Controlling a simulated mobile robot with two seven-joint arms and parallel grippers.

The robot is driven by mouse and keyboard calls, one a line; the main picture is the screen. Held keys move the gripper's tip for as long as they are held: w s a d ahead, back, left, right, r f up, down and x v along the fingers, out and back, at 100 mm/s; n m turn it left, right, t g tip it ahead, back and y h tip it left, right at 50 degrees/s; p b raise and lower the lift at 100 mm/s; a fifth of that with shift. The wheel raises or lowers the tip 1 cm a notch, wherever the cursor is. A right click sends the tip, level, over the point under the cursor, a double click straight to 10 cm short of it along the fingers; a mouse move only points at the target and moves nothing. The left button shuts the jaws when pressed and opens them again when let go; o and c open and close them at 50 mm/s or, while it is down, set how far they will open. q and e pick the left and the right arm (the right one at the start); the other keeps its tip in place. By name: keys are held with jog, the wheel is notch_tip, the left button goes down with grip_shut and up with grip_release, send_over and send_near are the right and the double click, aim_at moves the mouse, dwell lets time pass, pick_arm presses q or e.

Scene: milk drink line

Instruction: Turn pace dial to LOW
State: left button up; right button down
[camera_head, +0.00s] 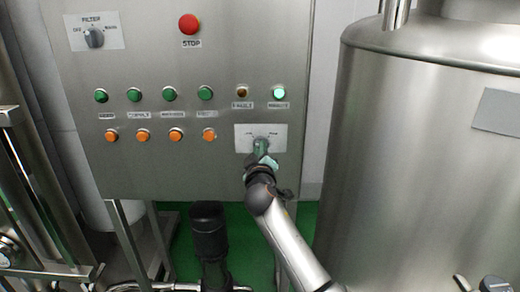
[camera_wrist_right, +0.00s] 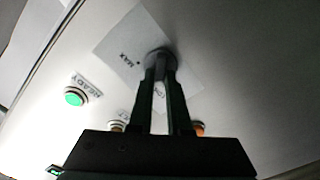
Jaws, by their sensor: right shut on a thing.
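The pace dial sits on a pale label plate (camera_head: 281,131) at the lower right of the steel control panel. In the right wrist view the grey dial (camera_wrist_right: 158,56) is between my fingertips. The plate reads MAX on one side, and another label, perhaps LOW, is partly hidden between the fingers. My right gripper (camera_head: 262,152) is shut on the dial, and it also shows in the right wrist view (camera_wrist_right: 161,74). The dial's pointer is covered, so I cannot tell its exact setting. My left gripper is not in view.
Close above the dial are a lit green indicator (camera_head: 279,93) and a dark amber lamp (camera_head: 242,92). Orange buttons (camera_head: 209,134) lie to the left. A red stop button (camera_head: 189,24) and filter dial (camera_head: 95,38) are higher. A steel tank (camera_head: 420,150) stands at right.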

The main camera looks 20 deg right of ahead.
dwell(0.3)
jog(key=c, duration=0.9)
grip_release()
jog(key=shift+o, duration=0.2)
